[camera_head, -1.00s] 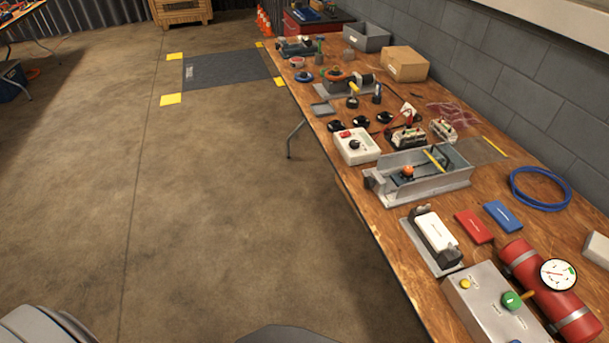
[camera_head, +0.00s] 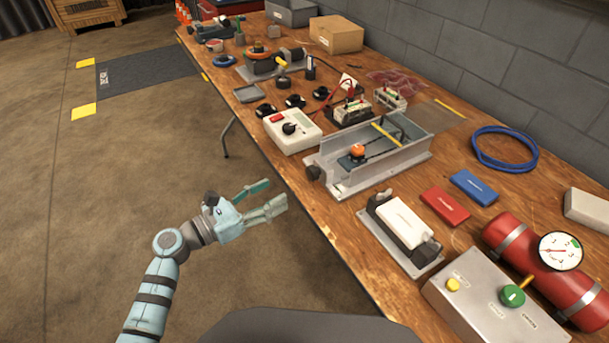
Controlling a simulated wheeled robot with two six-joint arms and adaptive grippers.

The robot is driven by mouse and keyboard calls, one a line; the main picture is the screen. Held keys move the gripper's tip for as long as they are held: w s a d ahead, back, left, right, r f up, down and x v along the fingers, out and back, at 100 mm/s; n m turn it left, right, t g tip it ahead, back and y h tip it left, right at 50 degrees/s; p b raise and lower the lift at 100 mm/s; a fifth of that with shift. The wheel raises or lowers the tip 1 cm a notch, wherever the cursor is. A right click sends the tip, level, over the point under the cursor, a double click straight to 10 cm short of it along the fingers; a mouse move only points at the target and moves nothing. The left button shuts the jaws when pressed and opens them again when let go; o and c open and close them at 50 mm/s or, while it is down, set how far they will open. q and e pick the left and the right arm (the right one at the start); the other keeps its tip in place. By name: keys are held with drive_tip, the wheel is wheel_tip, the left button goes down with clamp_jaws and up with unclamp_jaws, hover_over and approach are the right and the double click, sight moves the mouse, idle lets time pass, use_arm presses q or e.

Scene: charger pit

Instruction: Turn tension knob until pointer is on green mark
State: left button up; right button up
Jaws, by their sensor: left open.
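A grey metal channel (camera_head: 345,187) lies on the workbench, with a dark knob (camera_head: 313,173) on its left end facing the bench's front edge. Inside the channel are an orange-topped part (camera_head: 357,151) and a yellow strip (camera_head: 384,135) across it. I cannot make out a pointer or a green mark there. My left gripper (camera_head: 277,193) is open and empty, over the floor just off the bench's front edge. It is left of and nearer than the dark knob, apart from it. My right gripper is not in view.
The wooden bench (camera_head: 340,235) is crowded. A white box with a dial (camera_head: 292,131) stands behind the channel; a battery cradle (camera_head: 402,232) stands in front. A grey control box (camera_head: 478,303) and red cylinder with gauge (camera_head: 560,251) are front right.

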sight(309, 174)
use_arm(q)
drive_tip(key=x, duration=0.6)
drive_tip(key=shift+s+d+b, duration=0.1)
drive_tip(key=shift+b, duration=0.2)
drive_tip(key=x, duration=0.3)
drive_tip(key=shift+w+d+f+b, duration=0.15)
drive_tip(key=shift+w+f+b, duration=0.1)
drive_tip(key=shift+w+b, duration=0.1)
drive_tip(key=shift+w+d, duration=0.2)
drive_tip(key=shift+d, duration=0.1)
drive_tip(key=shift+w+d+r, duration=0.1)
drive_tip(key=shift+d+r, duration=0.05)
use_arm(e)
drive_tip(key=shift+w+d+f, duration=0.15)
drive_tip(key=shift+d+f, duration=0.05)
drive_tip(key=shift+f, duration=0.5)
use_arm(q)
drive_tip(key=shift+c, duration=0.6)
drive_tip(key=c, duration=1.1)
drive_tip(key=shift+o, duration=0.2)
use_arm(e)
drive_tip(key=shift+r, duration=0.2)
